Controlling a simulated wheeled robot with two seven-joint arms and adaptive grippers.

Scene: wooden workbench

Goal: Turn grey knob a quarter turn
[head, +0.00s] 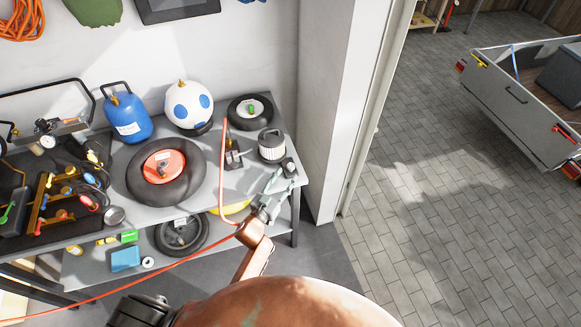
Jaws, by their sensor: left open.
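My left gripper (280,177) is at the right front corner of the grey workbench (215,200), with its fingers apart. A small dark grey piece (290,165) shows by its fingertips at the bench's right edge. It may be the grey knob, but it is small and partly hidden, so I cannot tell its shape or whether the fingers touch it. My right gripper is not in view.
A ribbed grey canister (271,146) stands just behind the gripper. An orange hose (150,269) runs past my arm.

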